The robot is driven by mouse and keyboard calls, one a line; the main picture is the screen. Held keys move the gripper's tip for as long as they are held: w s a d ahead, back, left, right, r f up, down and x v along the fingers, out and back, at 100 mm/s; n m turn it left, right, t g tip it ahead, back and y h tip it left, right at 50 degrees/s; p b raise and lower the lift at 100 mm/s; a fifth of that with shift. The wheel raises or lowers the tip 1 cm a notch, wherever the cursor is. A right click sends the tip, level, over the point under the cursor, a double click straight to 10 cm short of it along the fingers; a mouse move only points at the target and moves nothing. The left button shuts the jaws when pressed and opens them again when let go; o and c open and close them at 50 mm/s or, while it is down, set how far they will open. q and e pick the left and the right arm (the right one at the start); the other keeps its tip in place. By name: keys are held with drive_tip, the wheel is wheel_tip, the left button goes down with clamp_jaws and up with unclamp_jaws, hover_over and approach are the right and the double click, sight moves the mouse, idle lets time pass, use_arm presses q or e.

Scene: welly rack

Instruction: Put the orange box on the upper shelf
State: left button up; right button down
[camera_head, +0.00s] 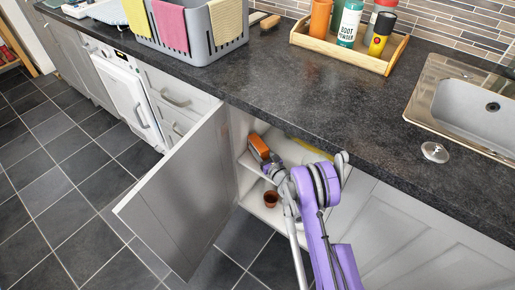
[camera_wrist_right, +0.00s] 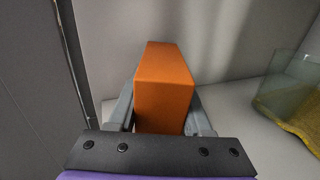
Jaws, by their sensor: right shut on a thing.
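The orange box (camera_head: 259,146) is inside the open cabinet under the counter, at the height of the upper shelf (camera_head: 293,150). It also shows in the right wrist view (camera_wrist_right: 164,88), upright between the two grey fingers. My right gripper (camera_head: 266,160) is shut on the box; in the wrist view its fingers (camera_wrist_right: 162,115) hold the box's two sides. I cannot tell whether the underside of the box touches the shelf. My left gripper is not in view.
The cabinet door (camera_head: 185,195) stands wide open at the left. A brown pot (camera_head: 271,198) is on the lower shelf. The counter (camera_head: 250,85) overhangs the opening.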

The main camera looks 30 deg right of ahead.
drive_tip(key=shift+f, duration=0.1)
drive_tip(key=shift+f, duration=0.15)
drive_tip(key=shift+c, duration=1.6)
unclamp_jaws()
